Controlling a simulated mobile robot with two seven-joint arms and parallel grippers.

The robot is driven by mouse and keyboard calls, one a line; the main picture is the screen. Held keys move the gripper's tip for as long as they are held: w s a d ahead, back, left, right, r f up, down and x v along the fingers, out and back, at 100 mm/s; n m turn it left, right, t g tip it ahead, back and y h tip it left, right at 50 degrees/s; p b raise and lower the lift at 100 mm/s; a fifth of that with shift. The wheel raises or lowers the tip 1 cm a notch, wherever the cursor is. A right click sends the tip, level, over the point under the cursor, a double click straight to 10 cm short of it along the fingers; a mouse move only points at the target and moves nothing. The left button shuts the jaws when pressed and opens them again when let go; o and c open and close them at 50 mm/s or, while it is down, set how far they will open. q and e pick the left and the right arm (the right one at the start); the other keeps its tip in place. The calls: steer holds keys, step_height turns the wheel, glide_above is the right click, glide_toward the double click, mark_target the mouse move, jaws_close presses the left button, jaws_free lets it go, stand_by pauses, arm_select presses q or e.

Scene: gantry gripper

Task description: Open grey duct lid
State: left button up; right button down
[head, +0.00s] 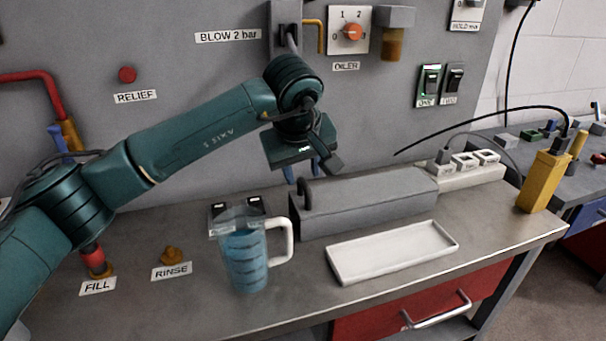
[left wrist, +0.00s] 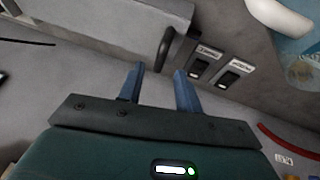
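The grey duct (head: 365,199) is a long box on the bench against the back panel, its lid closed on top. A dark upright handle (head: 305,194) stands at its left end. My left gripper (head: 302,177) hangs above and behind that left end, its blue fingers partly hidden behind the duct. In the left wrist view the two blue fingers (left wrist: 158,85) are apart with nothing between them. The dark handle (left wrist: 165,50) lies just beyond the fingertips there, apart from them, beside the duct (left wrist: 110,30). My right gripper is not in view.
A jug of blue liquid (head: 246,262) stands in front of the duct's left end. A white tray (head: 345,268) lies in front of the duct. White sockets (head: 465,163) and a yellow holder (head: 543,181) are at the right.

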arm_select(q)
steer(key=shift+x, duration=1.3)
steer(key=shift+c, duration=0.3)
jaws_close()
